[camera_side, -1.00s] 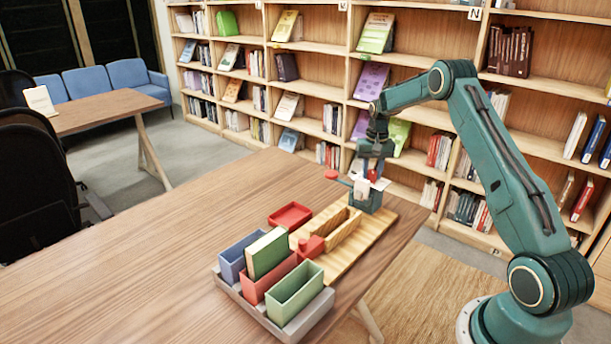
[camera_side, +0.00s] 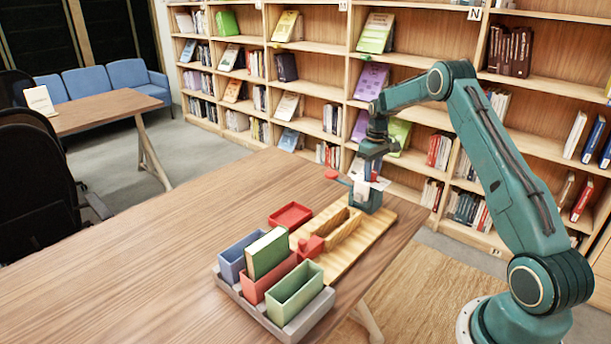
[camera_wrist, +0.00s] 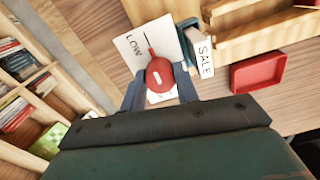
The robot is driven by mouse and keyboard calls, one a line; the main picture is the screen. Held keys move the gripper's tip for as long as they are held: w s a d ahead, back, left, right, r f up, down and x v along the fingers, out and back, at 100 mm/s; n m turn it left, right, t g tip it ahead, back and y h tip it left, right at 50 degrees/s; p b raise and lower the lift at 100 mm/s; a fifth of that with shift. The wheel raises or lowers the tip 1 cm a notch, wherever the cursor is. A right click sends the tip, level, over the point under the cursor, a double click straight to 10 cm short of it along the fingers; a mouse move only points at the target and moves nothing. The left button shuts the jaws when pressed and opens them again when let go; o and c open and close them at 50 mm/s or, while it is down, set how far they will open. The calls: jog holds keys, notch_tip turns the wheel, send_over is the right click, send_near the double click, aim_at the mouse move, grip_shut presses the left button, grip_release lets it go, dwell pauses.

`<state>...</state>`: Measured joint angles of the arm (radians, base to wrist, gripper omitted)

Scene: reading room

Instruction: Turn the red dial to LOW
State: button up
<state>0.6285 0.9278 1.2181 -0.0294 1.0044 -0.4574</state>
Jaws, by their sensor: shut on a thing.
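The red dial (camera_wrist: 160,75) sits on a white plate (camera_wrist: 145,40) printed LOW to the left of the dial in the wrist view. Its narrow tip points up and slightly left there, to the right of the word LOW. My gripper (camera_wrist: 160,90) is shut on the dial, one finger on each side. Other print below the dial is mostly hidden. In the side view my gripper (camera_side: 371,172) points down over the teal box (camera_side: 367,200) at the far end of the wooden board, and the dial is mostly hidden.
A SALE tag (camera_wrist: 205,57) stands close right of the dial. A red knob (camera_side: 332,174) sticks out left of the teal box. A red tray (camera_side: 290,215) and several coloured bins lie nearer. The table's left side is clear.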

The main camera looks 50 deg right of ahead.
aim_at(373, 171)
jog(key=shift+r, duration=0.1)
jog(key=o, duration=1)
jog(key=shift+r, duration=0.1)
notch_tip(373, 171, up, 14)
jog(key=shift+d+f, duration=0.1)
jog(key=shift+f, duration=0.15)
dwell(0.4)
